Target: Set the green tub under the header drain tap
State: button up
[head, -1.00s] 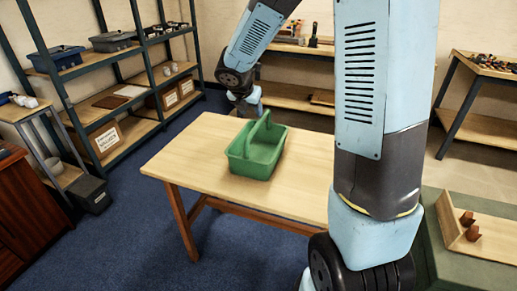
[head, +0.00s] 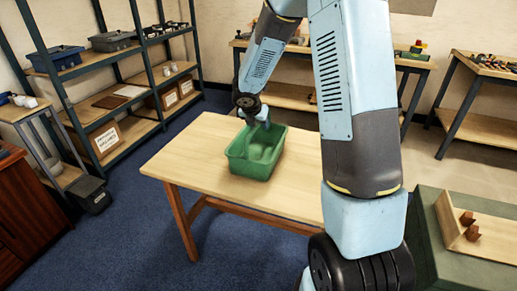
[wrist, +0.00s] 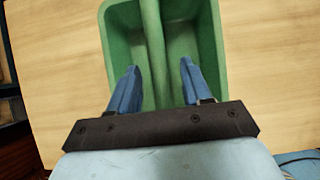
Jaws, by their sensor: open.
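The green tub (head: 250,171) stands upright on the light wooden table (head: 190,160) in the head view. It is an open tub with a handle running across its middle. In the wrist view the tub (wrist: 219,45) fills the top centre, and its handle (wrist: 153,45) runs up the picture between my fingers. My gripper (wrist: 157,80) is open, with one blue finger on each side of the handle and a gap to both. In the head view my arm's end hides part of the tub's far side and handle. I cannot make out the header drain tap in these frames.
Shelving (head: 120,85) with bins and boxes stands at the back left. A green bench (head: 425,225) with a wooden tray (head: 490,235) is at the right. Two workbenches stand along the back wall. The table around the tub is clear.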

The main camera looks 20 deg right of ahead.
jog(key=shift+x, duration=1.05)
jog(key=shift+c, duration=0.3)
grip_shut()
